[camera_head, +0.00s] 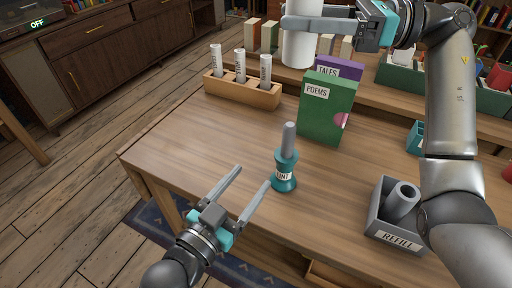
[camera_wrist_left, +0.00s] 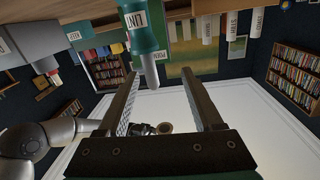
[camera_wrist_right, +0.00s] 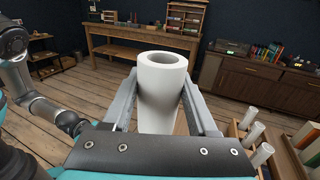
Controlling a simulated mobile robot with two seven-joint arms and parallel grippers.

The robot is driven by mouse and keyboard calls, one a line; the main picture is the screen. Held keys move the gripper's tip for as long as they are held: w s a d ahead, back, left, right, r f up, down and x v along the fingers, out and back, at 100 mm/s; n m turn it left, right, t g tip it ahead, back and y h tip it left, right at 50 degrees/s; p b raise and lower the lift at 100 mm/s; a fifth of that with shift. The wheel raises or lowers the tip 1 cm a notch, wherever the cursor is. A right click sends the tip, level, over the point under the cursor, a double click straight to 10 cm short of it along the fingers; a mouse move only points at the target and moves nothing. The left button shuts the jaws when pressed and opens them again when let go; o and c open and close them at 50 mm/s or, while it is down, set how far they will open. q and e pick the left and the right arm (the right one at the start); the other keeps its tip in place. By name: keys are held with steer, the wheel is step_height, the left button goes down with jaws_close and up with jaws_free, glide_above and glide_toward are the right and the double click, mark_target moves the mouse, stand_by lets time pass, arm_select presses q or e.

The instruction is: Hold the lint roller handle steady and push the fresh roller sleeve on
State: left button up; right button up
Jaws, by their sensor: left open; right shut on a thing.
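The teal lint roller handle (camera_head: 286,172), labelled LINT, stands upright on the table with its bare grey post up. It also shows upside down in the left wrist view (camera_wrist_left: 142,42). My left gripper (camera_head: 254,180) is open, its fingers pointing toward the handle from the front left, apart from it. My right gripper (camera_head: 318,22) is shut on the white roller sleeve (camera_head: 300,45), holding it high above the back of the table. In the right wrist view the sleeve (camera_wrist_right: 160,90) is a hollow tube between the fingers.
A grey REFILL bin (camera_head: 378,222) with a grey tube stands at the right. Green POEMS (camera_head: 322,112) and purple TALES books stand behind the handle. A wooden rack (camera_head: 240,92) holds white labelled tubes at the back left. The table's front left is clear.

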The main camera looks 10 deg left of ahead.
mark_target(284, 151)
arm_select(q)
steer(key=shift+n+h, duration=0.4)
steer(key=x, duration=0.4)
steer(key=d+x, duration=0.1)
steer(key=x, duration=0.3)
steer(key=s+d+x, duration=0.1)
steer(key=x, duration=0.3)
steer(key=shift+r, duration=0.4)
jaws_close()
stand_by(0.4)
stand_by(0.4)
arm_select(e)
step_height(284, 151, down, 6)
steer(key=shift+f, duration=0.1)
